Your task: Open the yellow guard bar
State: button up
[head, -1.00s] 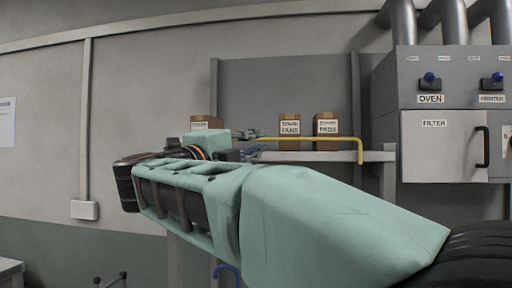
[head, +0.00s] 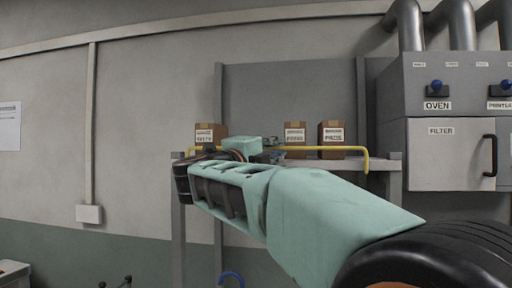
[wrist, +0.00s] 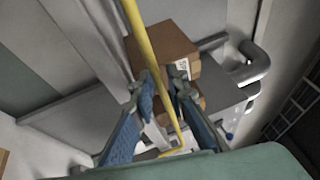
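The yellow guard bar (head: 325,148) runs level along the front of a shelf in the head view, and its right end bends down. My arm hides part of its middle. My gripper (head: 274,153) is at the bar, near its middle, and is partly hidden by my wrist. In the wrist view the bar (wrist: 143,42) passes through the gap between the two blue fingers of my gripper (wrist: 165,88). The fingers are apart, and the bar looks closer to the left one. I cannot tell whether either finger touches it.
Cardboard boxes (head: 331,139) stand on the grey shelf (head: 380,166) behind the bar. A grey cabinet with a filter door (head: 450,155) and blue knobs is at the right, with pipes above.

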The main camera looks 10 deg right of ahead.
grip_shut()
jog(key=shift+s+f+b, duration=0.1)
jog(key=shift+f+b, duration=0.15)
jog(key=shift+b, duration=0.55)
